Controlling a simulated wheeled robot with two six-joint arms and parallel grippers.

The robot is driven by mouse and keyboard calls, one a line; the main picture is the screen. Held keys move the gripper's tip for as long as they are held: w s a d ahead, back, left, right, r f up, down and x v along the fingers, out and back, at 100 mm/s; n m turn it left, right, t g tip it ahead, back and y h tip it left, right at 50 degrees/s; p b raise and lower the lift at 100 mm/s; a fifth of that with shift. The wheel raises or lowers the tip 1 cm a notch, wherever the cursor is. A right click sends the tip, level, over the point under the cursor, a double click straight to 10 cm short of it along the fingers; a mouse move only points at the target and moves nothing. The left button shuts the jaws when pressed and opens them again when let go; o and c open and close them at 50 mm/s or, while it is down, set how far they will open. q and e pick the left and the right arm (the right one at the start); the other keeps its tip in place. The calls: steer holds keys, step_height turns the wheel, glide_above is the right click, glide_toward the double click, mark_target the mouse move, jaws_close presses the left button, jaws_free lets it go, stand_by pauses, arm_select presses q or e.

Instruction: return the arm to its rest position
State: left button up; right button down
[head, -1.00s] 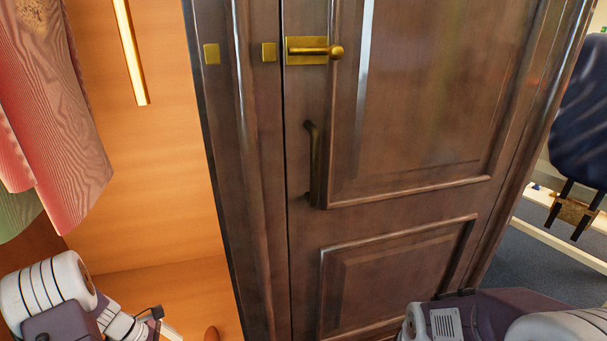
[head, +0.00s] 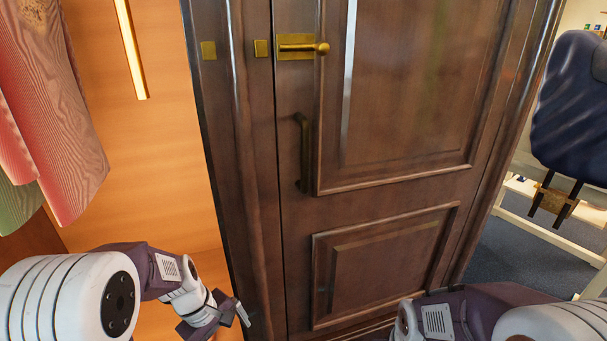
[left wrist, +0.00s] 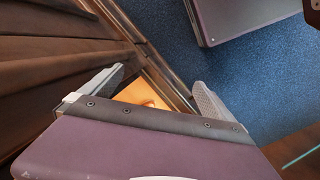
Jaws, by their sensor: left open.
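My left arm comes in from the lower left in the head view, and its gripper (head: 243,315) is low in front of the dark wooden door frame. In the left wrist view the same gripper (left wrist: 160,85) has its two grey fingers spread apart with nothing between them. My right arm shows at the lower right of the head view, folded low. Its gripper is out of the picture.
A dark wooden door (head: 400,120) with a brass latch (head: 297,47) and a dark handle (head: 304,152) fills the middle. Pink and green cloth (head: 50,130) hangs at the left. A navy chair-like object (head: 570,100) stands at the right above blue carpet (left wrist: 250,80).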

arm_select(q)
steer(key=s+m+y, duration=0.2)
steer(key=s+m, duration=0.6)
steer(key=m, duration=0.2)
step_height(320, 180, up, 34)
steer(key=p, duration=3.4)
steer(key=shift+w, duration=0.35)
steer(key=shift+d+f, duration=0.1)
steer(key=shift+f, duration=0.05)
